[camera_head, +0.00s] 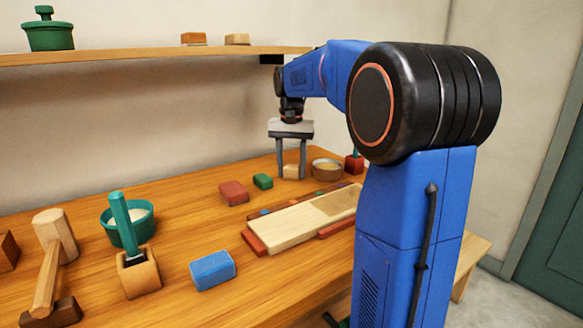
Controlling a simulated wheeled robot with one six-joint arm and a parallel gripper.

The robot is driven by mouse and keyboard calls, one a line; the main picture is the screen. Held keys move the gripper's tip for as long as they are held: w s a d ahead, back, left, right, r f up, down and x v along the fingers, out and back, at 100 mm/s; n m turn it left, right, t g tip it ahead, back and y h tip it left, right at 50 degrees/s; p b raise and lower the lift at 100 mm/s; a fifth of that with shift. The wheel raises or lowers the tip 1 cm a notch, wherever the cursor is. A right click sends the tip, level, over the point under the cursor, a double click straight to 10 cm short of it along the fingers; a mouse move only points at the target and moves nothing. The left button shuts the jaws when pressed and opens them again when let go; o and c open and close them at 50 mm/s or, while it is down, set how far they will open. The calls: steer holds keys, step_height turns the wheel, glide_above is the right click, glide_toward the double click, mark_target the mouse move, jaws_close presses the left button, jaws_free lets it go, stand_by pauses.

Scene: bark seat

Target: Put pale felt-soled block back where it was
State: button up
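My gripper (291,174) points straight down over the back of the bench, with its two grey fingers spread apart. A small pale wooden block (291,172) sits between the fingertips, near bench height. I cannot tell whether the fingers press on it or only stand either side of it, nor whether it rests on the bench. Another pale block (237,39) lies on the wall shelf, right of a browner block (193,39). No felt sole can be made out on either pale block.
A round tan dish (327,169) stands close right of my gripper. Red (233,193) and green (263,181) blocks lie to its left. A pale board (290,225), blue block (212,270), teal bowl (145,232) and mallet (50,260) are nearer. The shelf (130,55) overhangs the back.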

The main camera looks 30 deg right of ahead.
mark_target(291, 166)
steer(key=shift+o, duration=0.9)
step_height(291, 166, up, 12)
steer(key=shift+r, duration=0.2)
